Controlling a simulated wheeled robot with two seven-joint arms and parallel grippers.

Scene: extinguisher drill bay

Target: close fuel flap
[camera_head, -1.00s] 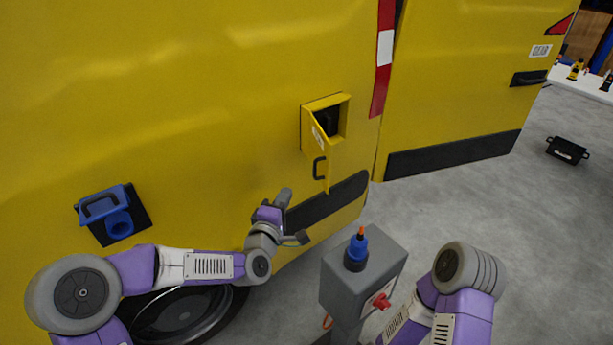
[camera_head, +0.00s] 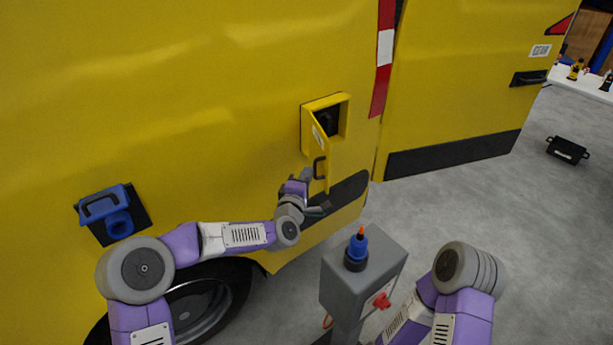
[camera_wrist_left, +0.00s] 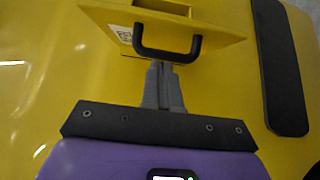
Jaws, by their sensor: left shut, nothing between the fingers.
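The yellow fuel flap (camera_head: 318,150) stands open from its recess (camera_head: 330,119) in the side of the yellow van. A black handle (camera_head: 318,168) is on the flap's face; in the left wrist view the handle (camera_wrist_left: 167,48) lies straight ahead, just beyond the fingertips. My left gripper (camera_head: 306,175) is shut and empty, close to the left of the flap's handle. In the left wrist view the closed fingers (camera_wrist_left: 164,68) reach the handle's lower edge; I cannot tell if they touch. Of my right arm only links show at the lower right; its gripper is not visible.
A grey pedestal (camera_head: 350,290) with a blue-and-orange item (camera_head: 357,248) and a red knob stands in front of the van. A blue fitting (camera_head: 108,212) juts from the van's side at left. A black case (camera_head: 567,149) lies on the floor at right.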

